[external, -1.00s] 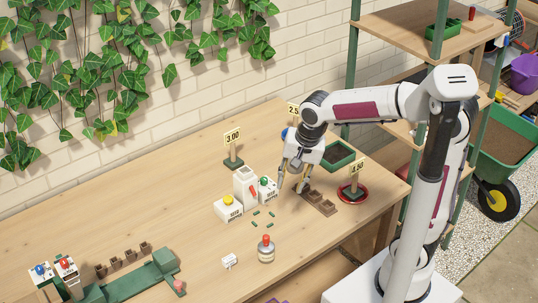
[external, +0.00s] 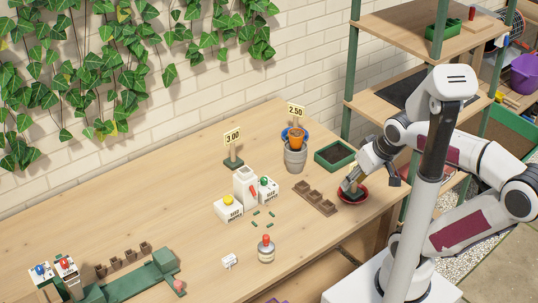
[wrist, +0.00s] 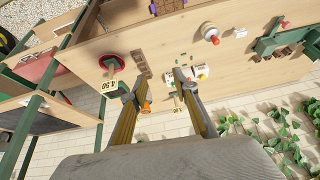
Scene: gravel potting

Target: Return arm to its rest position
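My gripper (external: 352,180) is at the right end of the bench in the external view, pointing down-left, and appears in front of the red saucer (external: 362,197). In the wrist view my gripper (wrist: 160,78) has its two fingers spread, with nothing held between them. My arm is folded back to the right, its elbow out past the bench edge. The 4.50 sign (wrist: 109,86) shows beside the left finger in the wrist view. In the external view its card is hidden behind my gripper.
A grey pot (external: 295,157) with an orange one on top, a green tray (external: 334,155) and a brown cell strip (external: 316,201) stand left of my gripper. A white dispenser (external: 245,187) and a bottle (external: 266,250) are mid-bench. A shelf (external: 415,30) rises behind.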

